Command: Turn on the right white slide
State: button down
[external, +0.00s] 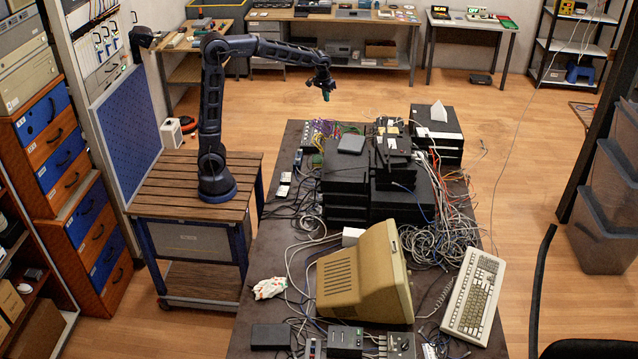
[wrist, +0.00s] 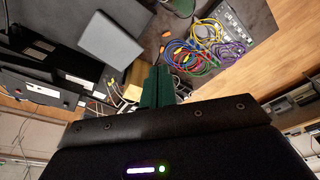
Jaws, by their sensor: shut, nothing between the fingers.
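My gripper (external: 326,92) hangs in the air above the far end of the dark table, pointing down. In the wrist view its green fingers (wrist: 158,86) are together and empty. A small grey panel with rows of small parts (wrist: 228,14) lies at the upper right of the wrist view, apart from the fingers. It also shows at the table's far left corner in the external view (external: 320,129). Pale small parts show on it, but I cannot tell whether they are white slides or how they are set.
Coloured cables (wrist: 205,52) are heaped beside the panel. Black stacked units (external: 345,182) and a flat grey box (external: 351,144) stand close by. A beige monitor (external: 350,280) and a keyboard (external: 473,297) fill the table's near part. Loose cables cover much of the tabletop.

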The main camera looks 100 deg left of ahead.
jog(key=w+a+f+n+g, duration=0.15)
jog(key=a+f, duration=0.25)
jog(key=a, duration=0.4)
jog(key=w+a+f+n+g+y, duration=0.1)
jog(key=w+a+f+n, duration=0.15)
jog(key=a+f, duration=0.45)
jog(key=w+a+f+n+g, duration=0.1)
jog(key=w+a+f, duration=0.15)
jog(key=a, duration=0.75)
jog(key=s+a+f+n+g+y, duration=0.1)
jog(key=s+a+f+n+g, duration=0.1)
jog(key=a+f, duration=1.7)
jog(key=shift+a+f+n+g+y, duration=0.35)
jog(key=shift+a+n+g, duration=0.4)
jog(key=shift+a+n, duration=0.3)
jog(key=x, duration=1)
jog(key=shift+s+f, duration=0.1)
jog(key=shift+f, duration=0.05)
jog(key=shift+s+r, duration=0.25)
jog(key=shift+s, duration=1.65)
